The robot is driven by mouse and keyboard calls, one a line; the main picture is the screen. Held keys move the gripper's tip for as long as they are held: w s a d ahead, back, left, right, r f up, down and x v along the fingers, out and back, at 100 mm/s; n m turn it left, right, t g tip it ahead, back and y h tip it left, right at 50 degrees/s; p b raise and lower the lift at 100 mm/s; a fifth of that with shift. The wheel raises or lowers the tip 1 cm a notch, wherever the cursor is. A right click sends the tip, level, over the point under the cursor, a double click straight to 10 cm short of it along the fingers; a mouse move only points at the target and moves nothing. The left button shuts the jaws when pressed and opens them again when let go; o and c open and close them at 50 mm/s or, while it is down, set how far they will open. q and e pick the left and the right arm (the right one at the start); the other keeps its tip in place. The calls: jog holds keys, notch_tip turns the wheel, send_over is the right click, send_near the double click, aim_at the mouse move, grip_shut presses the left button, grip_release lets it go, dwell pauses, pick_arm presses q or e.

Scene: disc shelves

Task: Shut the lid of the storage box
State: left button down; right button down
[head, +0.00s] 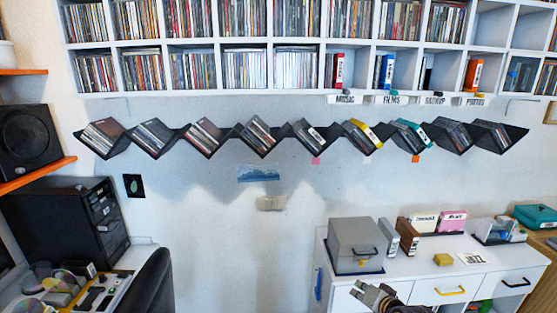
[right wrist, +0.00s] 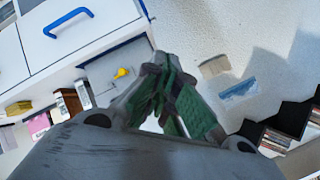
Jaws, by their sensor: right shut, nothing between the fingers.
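The storage box (head: 345,240) is a grey box with a dark handle on its front. It stands at the left end of the white cabinet. In the right wrist view a pale, blue-edged area with a small yellow thing (right wrist: 122,73) shows left of the fingers; I cannot tell if it is the box. Whether the lid is raised or down is unclear. My right gripper (head: 364,290) is shut and empty, in front of and below the box, apart from it. Its green-padded fingers show in the right wrist view (right wrist: 165,90). My left gripper is not in view.
On the white cabinet (head: 410,265), a grey and a brown holder (head: 408,238), a yellow block (head: 443,259) and a card (head: 471,258) lie right of the box. A zigzag disc shelf (head: 258,137) hangs above. A black chair (head: 150,285) stands left.

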jog(key=s+a+f+n+g+h, duration=0.1)
jog(key=s+f+n+g, duration=0.3)
jog(key=s, duration=0.9)
jog(key=s+a+f+n+g+h, duration=0.1)
jog(key=s+a+f+n+g, duration=0.2)
jog(key=s, duration=0.9)
jog(key=s+d+f+n+g, duration=0.1)
jog(key=s+f, duration=0.1)
jog(key=f, duration=1.5)
jog(key=s+d+f+n+g, duration=0.1)
jog(key=f, duration=1.5)
jog(key=s+d+f, duration=0.1)
jog(key=s+f, duration=0.9)
jog(key=s, duration=0.1)
jog(key=s+d+f+g, duration=0.1)
jog(key=s+d+f, duration=0.1)
jog(key=s+f, duration=0.8)
jog(key=shift+s+d+h, duration=0.25)
jog(key=shift+s+h, duration=0.05)
jog(key=shift+s, duration=0.45)
